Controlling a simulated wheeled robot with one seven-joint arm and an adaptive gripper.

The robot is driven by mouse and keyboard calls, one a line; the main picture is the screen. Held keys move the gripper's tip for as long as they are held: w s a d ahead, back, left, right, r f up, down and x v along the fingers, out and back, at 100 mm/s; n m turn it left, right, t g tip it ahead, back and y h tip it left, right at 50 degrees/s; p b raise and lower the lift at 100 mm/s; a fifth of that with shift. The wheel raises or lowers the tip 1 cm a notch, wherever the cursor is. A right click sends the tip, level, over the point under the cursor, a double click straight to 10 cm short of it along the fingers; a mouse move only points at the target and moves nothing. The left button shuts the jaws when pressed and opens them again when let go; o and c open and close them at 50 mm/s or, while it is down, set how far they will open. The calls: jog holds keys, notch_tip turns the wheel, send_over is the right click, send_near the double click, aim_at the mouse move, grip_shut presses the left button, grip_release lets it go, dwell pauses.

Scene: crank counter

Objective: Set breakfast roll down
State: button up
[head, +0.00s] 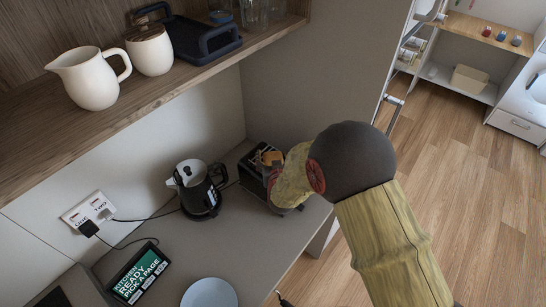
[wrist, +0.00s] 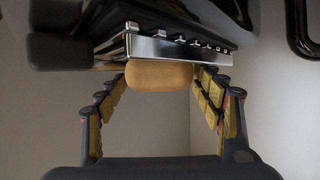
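The breakfast roll (wrist: 158,76), a smooth tan-brown oblong, shows in the wrist view between the two fingertips of my gripper (wrist: 160,78). The fingertips come up against its two ends, so the gripper looks shut on it. A black appliance with a chrome panel (wrist: 175,51) is right behind the roll; whether they touch, I cannot tell. In the head view my gripper (head: 271,158) is at a dark box-shaped appliance (head: 252,158) at the counter's back right. My own wrist hides part of that spot, and I cannot make out the roll there.
On the counter (head: 235,240), a black-and-white kettle (head: 200,190) stands left of my gripper. A pale plate (head: 209,294) and a display (head: 138,273) are nearer the front. A shelf above holds a jug (head: 88,78), a canister (head: 150,50) and a dark tray (head: 202,40). Counter between kettle and plate is clear.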

jog(key=shift+o, duration=0.6)
jog(key=shift+r, duration=0.1)
jog(key=shift+r, duration=0.2)
jog(key=v, duration=1.2)
jog(key=shift+f+p, duration=0.1)
jog(key=shift+p, duration=0.3)
jog(key=shift+w+r, duration=0.1)
jog(key=shift+r, duration=0.2)
jog(key=s+d+r+g, duration=0.2)
jog(key=s+d+r, duration=0.1)
jog(key=r, duration=0.3)
jog(key=s+d+r+g, duration=0.2)
jog(key=d+r, duration=0.1)
jog(key=r, duration=0.4)
jog(key=s+d+r+g, duration=0.1)
jog(key=s+d+r, duration=0.1)
jog(key=s+d, duration=0.2)
jog(key=s+d+r+m+g+h, duration=0.1)
jog(key=s+d, duration=0.3)
jog(key=s, duration=0.7)
jog(key=s+d+r+g, duration=0.1)
jog(key=s+d+r, duration=0.3)
jog(key=s, duration=0.3)
jog(key=shift+s+d+g+h, duration=0.2)
jog(key=shift+s+g+h, duration=0.1)
jog(key=shift+g, duration=0.1)
